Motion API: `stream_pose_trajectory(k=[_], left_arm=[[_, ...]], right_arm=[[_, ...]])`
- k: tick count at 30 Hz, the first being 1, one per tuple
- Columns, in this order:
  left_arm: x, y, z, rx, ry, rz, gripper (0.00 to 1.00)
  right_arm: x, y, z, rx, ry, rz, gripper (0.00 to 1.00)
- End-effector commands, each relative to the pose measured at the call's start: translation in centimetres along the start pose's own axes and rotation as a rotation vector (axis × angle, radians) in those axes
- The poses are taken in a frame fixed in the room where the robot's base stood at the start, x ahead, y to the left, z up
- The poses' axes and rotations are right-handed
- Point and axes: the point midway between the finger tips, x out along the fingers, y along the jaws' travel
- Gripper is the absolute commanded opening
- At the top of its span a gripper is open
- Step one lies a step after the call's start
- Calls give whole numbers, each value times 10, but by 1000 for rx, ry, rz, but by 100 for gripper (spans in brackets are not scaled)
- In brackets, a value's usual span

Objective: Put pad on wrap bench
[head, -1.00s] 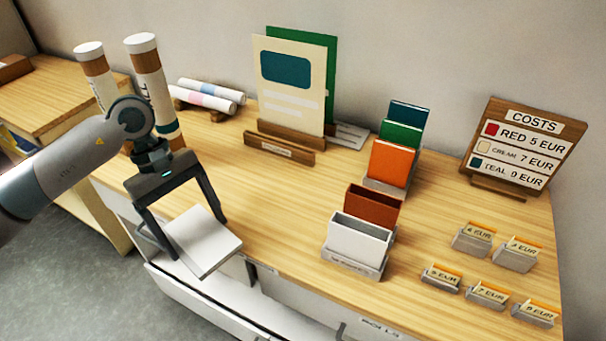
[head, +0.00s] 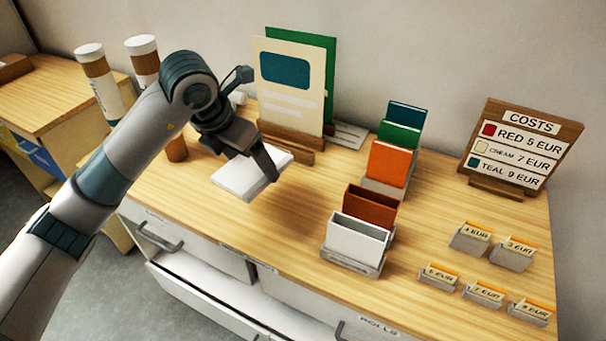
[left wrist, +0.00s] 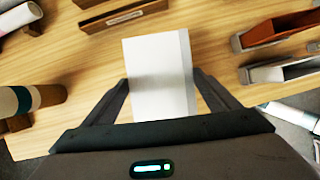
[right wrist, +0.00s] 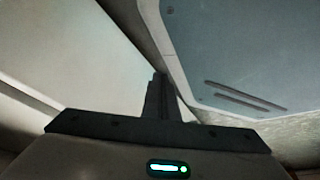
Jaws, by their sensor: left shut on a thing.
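The pad (head: 238,181) is a flat white block with a grey strip along one edge in the left wrist view (left wrist: 158,70). My left gripper (head: 247,170) is shut on it, one finger on each side, and holds it level over the left part of the wooden bench top (head: 290,215). Whether the pad touches the wood is unclear. My arm hides part of the bench's left side. My right gripper (right wrist: 162,98) shows only in the right wrist view, its fingers together and empty, by pale panels.
Behind the pad stands a cream card (head: 290,90) in a wooden holder. To the right are a white-and-brown card holder (head: 358,240), an orange card (head: 388,165), a costs sign (head: 522,145) and small price tags. Rolls (head: 98,75) stand at left. A drawer (head: 200,295) is open below.

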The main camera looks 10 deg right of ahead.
Motion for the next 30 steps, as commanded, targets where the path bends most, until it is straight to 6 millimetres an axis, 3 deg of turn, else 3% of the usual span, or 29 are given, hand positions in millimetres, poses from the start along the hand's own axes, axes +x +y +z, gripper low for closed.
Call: stream_pose_trajectory(k=[6,17,23,25,27,30], left_arm=[[-3,0,11,-117,0,49,56],[-3,0,11,-125,1,51,56],[4,10,13,-128,3,49,56],[10,18,14,-128,4,50,56],[16,27,16,-128,4,49,56],[28,42,18,-129,5,50,56]], right_arm=[[0,2,4,0,-9,2,0],[-1,2,6,0,-13,2,0],[-6,1,10,0,-26,2,0],[-10,2,18,0,-47,2,0],[-14,7,45,2,-108,9,0],[-22,12,68,2,-161,14,0]])
